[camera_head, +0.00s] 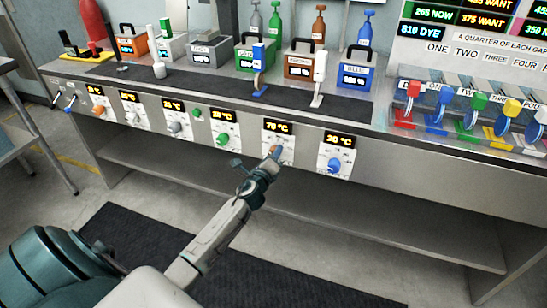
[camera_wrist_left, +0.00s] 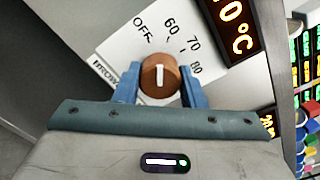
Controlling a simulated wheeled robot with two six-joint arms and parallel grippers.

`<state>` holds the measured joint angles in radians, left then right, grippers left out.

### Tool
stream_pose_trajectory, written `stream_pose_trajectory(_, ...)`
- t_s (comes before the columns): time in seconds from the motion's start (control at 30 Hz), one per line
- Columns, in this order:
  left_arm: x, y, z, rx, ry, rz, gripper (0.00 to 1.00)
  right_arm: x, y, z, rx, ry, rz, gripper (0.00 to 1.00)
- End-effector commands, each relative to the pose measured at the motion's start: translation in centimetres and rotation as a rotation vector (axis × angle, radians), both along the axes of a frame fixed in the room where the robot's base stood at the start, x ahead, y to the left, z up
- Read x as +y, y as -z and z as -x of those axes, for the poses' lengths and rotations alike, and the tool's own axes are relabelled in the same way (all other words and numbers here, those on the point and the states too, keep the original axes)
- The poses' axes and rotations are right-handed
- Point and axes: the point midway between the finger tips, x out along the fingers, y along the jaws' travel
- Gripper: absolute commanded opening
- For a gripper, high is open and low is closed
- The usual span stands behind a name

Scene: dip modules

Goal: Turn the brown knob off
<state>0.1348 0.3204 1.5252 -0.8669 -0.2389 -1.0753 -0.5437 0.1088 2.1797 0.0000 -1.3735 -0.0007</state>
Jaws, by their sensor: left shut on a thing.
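The brown knob (camera_wrist_left: 160,75) sits on a white dial plate (camera_wrist_left: 115,50) marked OFF, 60, 70 and 80, with part of the word BROWN readable. Its white line stands nearly upright in the left wrist view, its top end toward the space between OFF and 60. My left gripper (camera_wrist_left: 160,88) is shut on the knob, one blue finger on each side. In the head view my left gripper (camera_head: 275,156) reaches the bench front below the 70 °C display (camera_head: 278,127) and mostly hides the knob (camera_head: 276,149). My right gripper is not in view.
A blue knob (camera_head: 334,165) under a 20 °C display is to the right, a green knob (camera_head: 222,140) to the left. Several labelled boxes and bottles stand on the bench top. Colored dispensers (camera_head: 445,108) are at right. Floor in front holds a dark mat (camera_head: 130,240).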

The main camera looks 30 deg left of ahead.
Motion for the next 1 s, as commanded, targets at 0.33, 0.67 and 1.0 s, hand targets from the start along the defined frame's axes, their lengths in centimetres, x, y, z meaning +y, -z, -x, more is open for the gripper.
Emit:
stream_pose_trajectory(0.33,0.0,0.2,0.0,-0.062,-0.001,0.264,0.14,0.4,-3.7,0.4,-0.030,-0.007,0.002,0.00)
stream_pose_trajectory(0.67,0.0,0.2,0.0,-0.094,-0.001,0.396,0.14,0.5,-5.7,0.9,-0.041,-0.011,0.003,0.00)
stream_pose_trajectory(1.0,0.0,0.1,0.0,-0.100,-0.001,0.424,0.14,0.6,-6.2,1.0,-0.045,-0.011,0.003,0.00)
